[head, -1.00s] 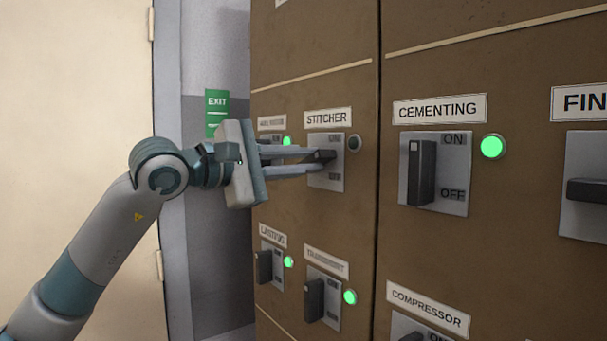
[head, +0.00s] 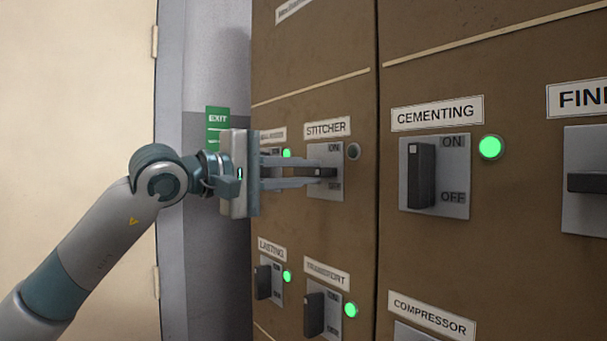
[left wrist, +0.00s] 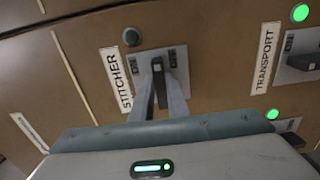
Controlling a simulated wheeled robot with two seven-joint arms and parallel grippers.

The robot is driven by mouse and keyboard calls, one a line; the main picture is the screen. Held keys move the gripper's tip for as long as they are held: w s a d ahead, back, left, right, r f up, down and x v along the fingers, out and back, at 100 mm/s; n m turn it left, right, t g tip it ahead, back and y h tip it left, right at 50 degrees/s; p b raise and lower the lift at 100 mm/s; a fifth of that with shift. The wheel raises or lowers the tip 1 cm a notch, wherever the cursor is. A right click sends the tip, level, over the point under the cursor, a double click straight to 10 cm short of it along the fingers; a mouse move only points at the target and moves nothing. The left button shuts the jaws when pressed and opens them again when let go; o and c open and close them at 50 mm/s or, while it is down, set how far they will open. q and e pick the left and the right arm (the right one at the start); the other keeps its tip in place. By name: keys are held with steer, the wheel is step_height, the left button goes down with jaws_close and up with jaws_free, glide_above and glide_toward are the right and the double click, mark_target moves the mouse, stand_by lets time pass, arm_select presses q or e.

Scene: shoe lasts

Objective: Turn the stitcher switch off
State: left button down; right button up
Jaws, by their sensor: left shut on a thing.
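The stitcher switch (head: 326,172) is on the brown panel under its STITCHER label, with a dark handle that lies level between ON and OFF. Its round lamp (head: 353,151) is unlit. My left gripper (head: 318,172) is shut on the handle, its two fingers above and below it. In the left wrist view the fingers close around the dark handle (left wrist: 157,64) on its grey plate, beside the STITCHER label (left wrist: 116,78). My right gripper is not in view.
The cementing switch (head: 422,176) stands upright to the right, its green lamp (head: 490,147) lit. Lasting (head: 263,282) and transport (head: 313,314) switches are below, with green lamps. A level switch handle (head: 586,183) is at the right edge. A door (head: 80,90) is at the left.

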arm_select(q)
steer(key=c, duration=1.7)
jaws_free()
steer(key=shift+s+a, duration=0.1)
